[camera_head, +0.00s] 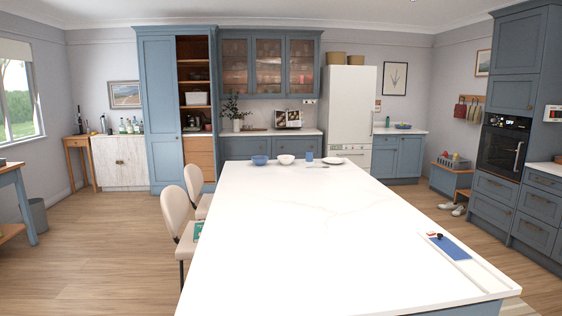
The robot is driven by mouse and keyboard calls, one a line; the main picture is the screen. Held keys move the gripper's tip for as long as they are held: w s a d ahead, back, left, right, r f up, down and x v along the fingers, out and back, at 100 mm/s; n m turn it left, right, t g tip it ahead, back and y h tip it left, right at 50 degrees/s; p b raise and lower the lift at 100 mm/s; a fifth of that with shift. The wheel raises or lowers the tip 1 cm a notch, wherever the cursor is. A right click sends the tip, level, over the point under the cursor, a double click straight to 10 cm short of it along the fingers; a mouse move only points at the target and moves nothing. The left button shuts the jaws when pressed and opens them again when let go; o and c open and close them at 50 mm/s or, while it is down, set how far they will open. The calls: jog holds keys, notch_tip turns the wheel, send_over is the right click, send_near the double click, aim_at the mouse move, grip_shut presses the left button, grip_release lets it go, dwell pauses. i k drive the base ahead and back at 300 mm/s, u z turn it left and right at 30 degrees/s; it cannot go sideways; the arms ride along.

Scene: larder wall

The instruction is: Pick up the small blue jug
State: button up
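A small blue upright vessel (309,156) stands at the far end of the white island. It may be the small blue jug, but it is too small to make out a handle or spout. A white bowl (286,159) is to its left and a white plate (333,161) to its right. Another small blue upright thing (388,122) stands on the back right counter, also too small to identify. My gripper is not in view.
The long white island (300,230) fills the middle, mostly bare. A blue bowl (260,160) sits at its far end, and a blue board (450,248) lies near its right edge. Chairs (176,212) stand along its left side. Wooden floor (110,240) is open at left.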

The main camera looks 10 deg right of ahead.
aim_at(310, 156)
jog(key=u, duration=0.65)
jog(key=k, duration=0.15)
jog(key=z, duration=2.8)
jog(key=i, duration=0.9)
jog(key=z, duration=0.05)
